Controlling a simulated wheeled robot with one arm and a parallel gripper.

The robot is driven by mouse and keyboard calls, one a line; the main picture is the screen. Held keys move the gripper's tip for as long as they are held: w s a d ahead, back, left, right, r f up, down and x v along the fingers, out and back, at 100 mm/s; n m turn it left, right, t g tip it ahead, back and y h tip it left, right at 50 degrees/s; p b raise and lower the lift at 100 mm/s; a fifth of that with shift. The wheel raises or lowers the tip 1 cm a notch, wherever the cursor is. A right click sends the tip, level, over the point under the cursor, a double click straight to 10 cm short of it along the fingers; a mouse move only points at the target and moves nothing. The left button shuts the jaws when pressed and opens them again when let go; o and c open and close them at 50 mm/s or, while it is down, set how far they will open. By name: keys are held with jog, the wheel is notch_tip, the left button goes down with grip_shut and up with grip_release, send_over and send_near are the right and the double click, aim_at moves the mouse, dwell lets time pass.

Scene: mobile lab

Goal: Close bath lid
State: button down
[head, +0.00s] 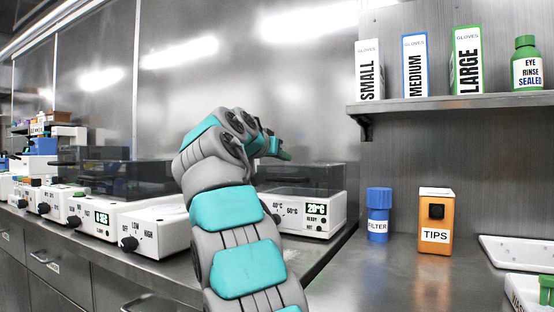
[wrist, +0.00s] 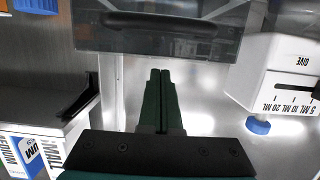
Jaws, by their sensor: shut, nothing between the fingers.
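The bath is most likely the white unit (head: 318,215) with a green display and a 40/60 °C dial, right of my arm in the head view. Its dark see-through lid (head: 312,177) shows above the body; my arm hides the left part, and I cannot tell how far open it is. In the wrist view a dark see-through panel, which looks like the lid (wrist: 210,42), spans the top with a black bar handle. My gripper (head: 284,155) is above the lid in the head view. In the wrist view its green fingers (wrist: 160,72) are together and empty, tips just short of the panel's edge.
Several white devices (head: 150,230) line the counter to the left. A blue filter bottle (head: 378,214) and an orange tips box (head: 436,221) stand to the right. A shelf (head: 460,102) with glove boxes is above. A white dispenser (wrist: 275,80) shows in the wrist view.

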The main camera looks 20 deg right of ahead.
jog(key=f+b+v, duration=0.2)
jog(key=v, duration=0.7)
jog(key=shift+s+a+b, duration=0.2)
jog(key=shift+a+b, duration=0.15)
jog(key=shift+b, duration=0.05)
jog(key=shift+a+f, duration=0.1)
